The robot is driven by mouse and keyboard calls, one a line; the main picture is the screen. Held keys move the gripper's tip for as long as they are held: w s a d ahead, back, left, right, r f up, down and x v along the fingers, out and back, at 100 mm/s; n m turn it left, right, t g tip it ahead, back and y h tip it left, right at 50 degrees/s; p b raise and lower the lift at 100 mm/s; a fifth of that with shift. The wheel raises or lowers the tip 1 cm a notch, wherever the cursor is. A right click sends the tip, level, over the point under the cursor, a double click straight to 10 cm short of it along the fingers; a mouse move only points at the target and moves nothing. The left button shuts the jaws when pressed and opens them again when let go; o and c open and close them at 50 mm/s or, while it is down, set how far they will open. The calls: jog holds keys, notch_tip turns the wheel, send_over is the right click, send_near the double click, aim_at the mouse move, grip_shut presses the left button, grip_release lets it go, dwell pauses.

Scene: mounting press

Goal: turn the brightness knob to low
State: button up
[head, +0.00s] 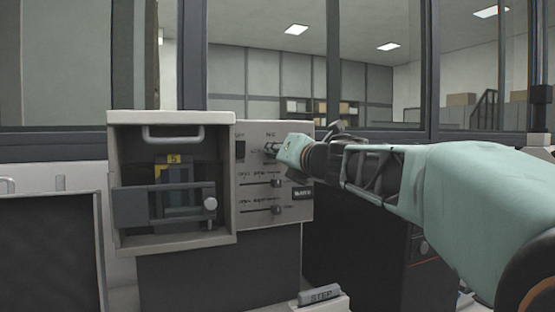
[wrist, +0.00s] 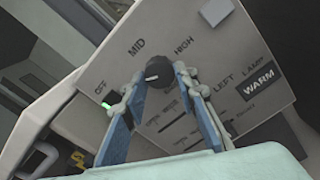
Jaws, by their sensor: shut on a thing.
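The brightness knob (wrist: 159,66) is a dark round knob on the grey control panel, with MID and HIGH printed around it. Its white pointer line faces left in the wrist view, away from HIGH; a finger covers the print on that side, so I cannot read a low mark. My gripper (wrist: 160,77) has its two fingers shut on the knob, one on each side. In the head view my gripper (head: 275,150) reaches the upper part of the panel (head: 302,214) from the right and mostly hides the knob.
A dark switch (head: 240,150) sits left of the knob; a green light (wrist: 106,104) glows beside the left finger. Two sliders (head: 276,183) lie below my gripper. The press housing (head: 115,150) with handles stands left. A STEP block (head: 320,295) is in front.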

jog(key=shift+n+b, duration=0.6)
jog(key=shift+n, duration=1.1)
jog(key=o, duration=1.1)
jog(key=shift+o, duration=0.2)
jog(key=shift+r, duration=0.1)
notch_tip(320, 180, up, 10)
